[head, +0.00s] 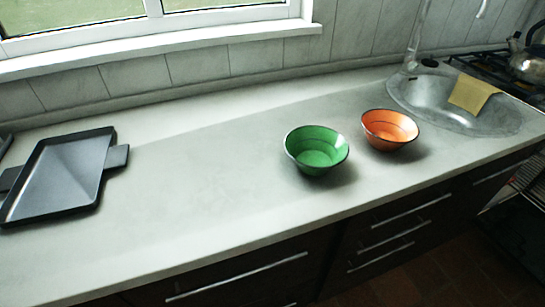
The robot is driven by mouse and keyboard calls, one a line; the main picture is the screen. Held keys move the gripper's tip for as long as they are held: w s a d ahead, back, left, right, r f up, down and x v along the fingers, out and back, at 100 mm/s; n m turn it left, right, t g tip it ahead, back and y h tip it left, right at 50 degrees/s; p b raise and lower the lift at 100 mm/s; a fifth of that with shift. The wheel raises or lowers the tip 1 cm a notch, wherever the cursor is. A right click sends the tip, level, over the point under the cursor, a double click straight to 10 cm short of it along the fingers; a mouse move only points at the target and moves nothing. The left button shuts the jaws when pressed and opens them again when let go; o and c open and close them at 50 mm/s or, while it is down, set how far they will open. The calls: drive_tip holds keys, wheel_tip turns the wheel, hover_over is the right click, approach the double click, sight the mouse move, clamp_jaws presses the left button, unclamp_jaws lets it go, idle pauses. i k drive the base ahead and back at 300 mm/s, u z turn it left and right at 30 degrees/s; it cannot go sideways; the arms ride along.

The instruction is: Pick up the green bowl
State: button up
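A green bowl (316,151) with a dark rim stands upright and empty on the pale countertop (200,200), right of the middle of the head view. An orange bowl (389,131), also with a dark rim, stands upright just right of it and a little farther back. A gap of bare counter lies between the two bowls. My gripper and arm do not show in this view.
A dark square tray (60,176) with side handles lies at the left. At the right are a sink (437,96) with a yellow cloth (472,93) over its edge, and a stove with a kettle (527,62). The counter between tray and green bowl is clear.

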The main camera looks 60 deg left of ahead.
sight(315, 150)
drive_tip(key=u, duration=2)
drive_tip(key=k, duration=0.5)
drive_tip(key=u, duration=0.3)
drive_tip(key=i, duration=0.45)
drive_tip(key=u, duration=0.7)
